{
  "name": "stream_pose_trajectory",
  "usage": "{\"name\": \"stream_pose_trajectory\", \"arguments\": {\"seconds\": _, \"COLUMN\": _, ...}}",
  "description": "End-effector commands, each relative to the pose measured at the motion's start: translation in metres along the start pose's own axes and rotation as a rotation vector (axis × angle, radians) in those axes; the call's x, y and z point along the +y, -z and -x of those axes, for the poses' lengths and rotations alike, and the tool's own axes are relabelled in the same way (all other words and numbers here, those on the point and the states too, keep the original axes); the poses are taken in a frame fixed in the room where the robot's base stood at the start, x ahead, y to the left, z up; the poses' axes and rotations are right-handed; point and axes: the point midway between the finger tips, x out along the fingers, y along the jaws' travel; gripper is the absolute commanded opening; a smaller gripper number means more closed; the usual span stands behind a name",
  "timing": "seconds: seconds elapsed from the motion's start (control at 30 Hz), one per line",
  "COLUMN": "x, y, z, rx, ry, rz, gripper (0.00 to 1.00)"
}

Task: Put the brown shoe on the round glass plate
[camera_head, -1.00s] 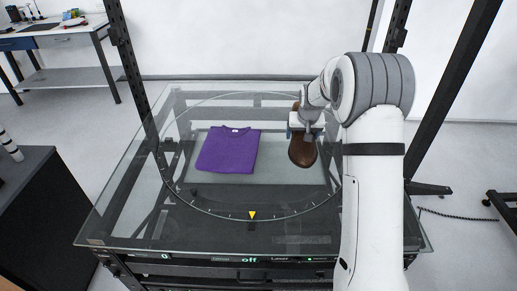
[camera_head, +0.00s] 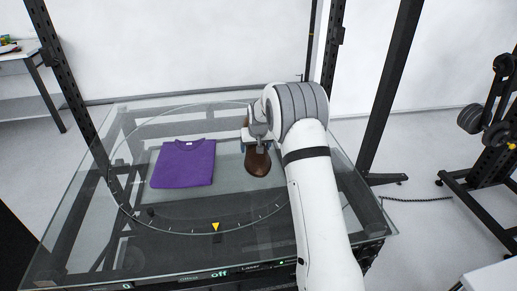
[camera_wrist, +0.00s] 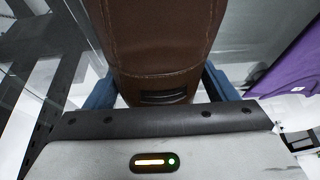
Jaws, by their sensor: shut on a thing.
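The brown shoe (camera_head: 257,163) is in my gripper (camera_head: 256,148), over the right part of the round glass plate (camera_head: 180,226). In the wrist view the shoe (camera_wrist: 160,45) fills the space between the two blue fingers of my gripper (camera_wrist: 160,88). The fingers are shut on it. In the head view my arm and gripper hide part of the shoe. I cannot tell whether its sole touches the glass. The plate is marked by a thin ring with ticks and a yellow triangle at its front.
A folded purple shirt (camera_head: 183,164) lies on the plate, left of the shoe. Black upright posts (camera_head: 393,85) stand around the glass table. The front part of the plate is clear. A black rack (camera_head: 490,150) stands at the far right.

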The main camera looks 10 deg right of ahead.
Motion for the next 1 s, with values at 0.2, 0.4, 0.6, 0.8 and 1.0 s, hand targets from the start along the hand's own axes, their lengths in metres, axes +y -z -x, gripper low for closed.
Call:
{"name": "stream_pose_trajectory", "arguments": {"seconds": 0.2, "x": 0.0, "y": -0.005, "z": -0.013, "rx": 0.003, "ry": 0.0, "rz": 0.0, "gripper": 0.45}}
{"name": "stream_pose_trajectory", "arguments": {"seconds": 0.4, "x": -0.001, "y": -0.006, "z": -0.015, "rx": 0.002, "ry": 0.0, "rz": 0.001, "gripper": 0.45}}
{"name": "stream_pose_trajectory", "arguments": {"seconds": 0.6, "x": -0.001, "y": -0.006, "z": -0.015, "rx": 0.0, "ry": 0.0, "rz": 0.001, "gripper": 0.93}}
{"name": "stream_pose_trajectory", "arguments": {"seconds": 0.8, "x": -0.001, "y": -0.006, "z": -0.015, "rx": 0.001, "ry": 0.0, "rz": 0.001, "gripper": 1.0}}
{"name": "stream_pose_trajectory", "arguments": {"seconds": 1.0, "x": -0.001, "y": -0.005, "z": -0.011, "rx": 0.001, "ry": 0.001, "rz": 0.002, "gripper": 1.0}}
